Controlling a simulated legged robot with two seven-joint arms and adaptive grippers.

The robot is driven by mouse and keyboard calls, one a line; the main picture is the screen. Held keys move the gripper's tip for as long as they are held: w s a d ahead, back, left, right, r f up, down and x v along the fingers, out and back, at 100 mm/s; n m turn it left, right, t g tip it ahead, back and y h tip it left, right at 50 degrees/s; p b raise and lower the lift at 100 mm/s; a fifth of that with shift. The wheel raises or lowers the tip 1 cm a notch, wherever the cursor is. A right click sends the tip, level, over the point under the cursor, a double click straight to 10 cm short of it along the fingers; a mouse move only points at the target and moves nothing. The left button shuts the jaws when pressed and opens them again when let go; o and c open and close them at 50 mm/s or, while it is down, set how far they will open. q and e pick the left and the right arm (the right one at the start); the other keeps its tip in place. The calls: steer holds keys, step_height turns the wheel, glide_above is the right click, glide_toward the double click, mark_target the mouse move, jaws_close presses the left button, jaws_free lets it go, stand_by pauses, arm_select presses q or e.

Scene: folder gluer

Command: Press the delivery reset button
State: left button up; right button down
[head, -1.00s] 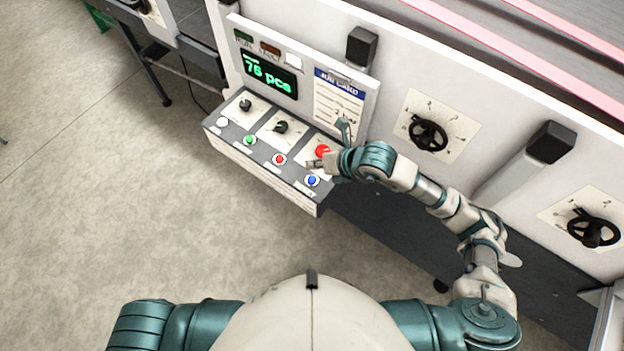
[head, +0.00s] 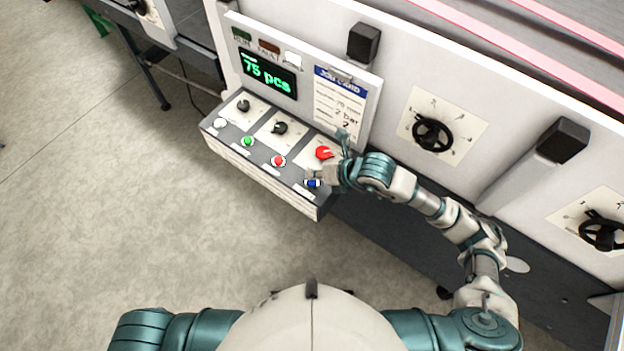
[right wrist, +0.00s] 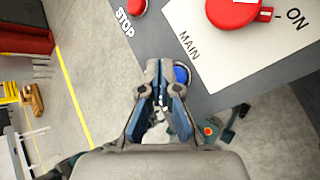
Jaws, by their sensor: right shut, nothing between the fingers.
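The control panel (head: 262,171) carries a row of buttons along its front edge: white (head: 220,123), green (head: 247,141), red (head: 278,160) and blue (head: 313,183). The blue button's label cannot be read. My right gripper (head: 316,176) is shut and empty, over the blue button, and partly covers it in the head view. In the right wrist view the shut fingertips (right wrist: 164,66) are just left of the blue button (right wrist: 181,75), which shows partly behind them. I cannot tell whether they touch it. My left gripper is not in view.
A red rotary switch (head: 324,153), marked MAIN and ON in the right wrist view, sits close above the gripper. A display (head: 268,74) reads 75 pcs beside a job card (head: 339,101). Handwheels (head: 431,134) are on the right. Open floor lies in front.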

mark_target(314, 182)
steer(key=shift+f, duration=0.1)
stand_by(0.7)
steer(key=shift+f+b, duration=0.3)
steer(key=shift+b, duration=0.1)
steer(key=shift+s+f+b, duration=0.1)
steer(key=shift+f+b, duration=0.45)
stand_by(0.6)
steer(key=shift+r, duration=0.1)
steer(key=shift+r+p, duration=0.6)
steer(key=shift+r, duration=0.3)
steer(key=shift+r, duration=0.1)
steer(key=shift+r+p, duration=1.6)
steer(key=shift+r, duration=0.85)
